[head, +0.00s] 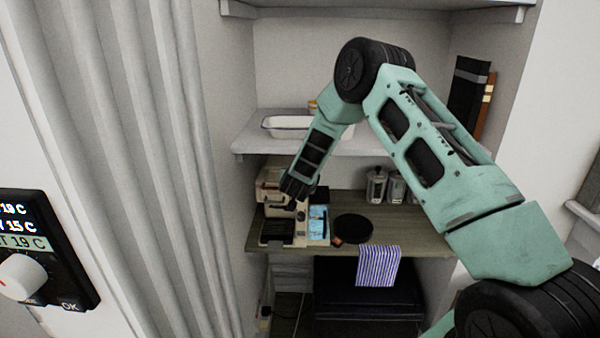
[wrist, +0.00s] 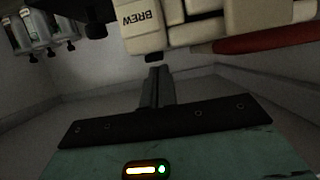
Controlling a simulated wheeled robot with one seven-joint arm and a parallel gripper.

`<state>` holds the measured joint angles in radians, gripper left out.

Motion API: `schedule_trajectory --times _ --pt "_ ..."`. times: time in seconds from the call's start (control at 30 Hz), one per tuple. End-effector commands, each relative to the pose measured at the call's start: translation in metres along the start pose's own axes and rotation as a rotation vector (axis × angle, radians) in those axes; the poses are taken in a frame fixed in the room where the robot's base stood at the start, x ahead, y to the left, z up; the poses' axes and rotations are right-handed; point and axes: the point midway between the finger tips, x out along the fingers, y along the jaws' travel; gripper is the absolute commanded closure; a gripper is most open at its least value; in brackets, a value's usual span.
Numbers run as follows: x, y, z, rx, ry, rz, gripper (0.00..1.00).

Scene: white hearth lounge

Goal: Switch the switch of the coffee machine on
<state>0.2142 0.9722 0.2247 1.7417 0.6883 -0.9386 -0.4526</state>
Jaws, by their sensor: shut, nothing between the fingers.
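The coffee machine (head: 268,180) is cream with a dark drip tray and stands at the left end of the wooden shelf. In the wrist view its cream body (wrist: 190,32) fills the top. A cream part marked BREW (wrist: 142,28) shows there, with a small dark piece under it. A red bar (wrist: 265,41) lies to its right. I cannot tell for sure which part is the switch or how it is set. My gripper (head: 296,190) is at the machine's upper front. In the wrist view its fingers (wrist: 157,85) are shut and empty, close to the BREW part; contact cannot be told.
Beside the machine are a blue packet (head: 319,222) and a round black object (head: 352,228). Jars (head: 376,186) stand behind. A striped cloth (head: 378,266) hangs over the wooden shelf's (head: 425,240) front. A shelf with a white tray (head: 286,127) is above.

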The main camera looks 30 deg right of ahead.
Motion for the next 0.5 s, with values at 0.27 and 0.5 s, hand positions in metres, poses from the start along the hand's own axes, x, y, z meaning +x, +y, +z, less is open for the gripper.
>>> schedule_trajectory --times 0.27,0.5 --pt "0.000 0.000 0.001 0.000 0.001 0.000 1.00" --pt "0.003 0.000 0.013 -0.001 0.050 0.001 1.00"
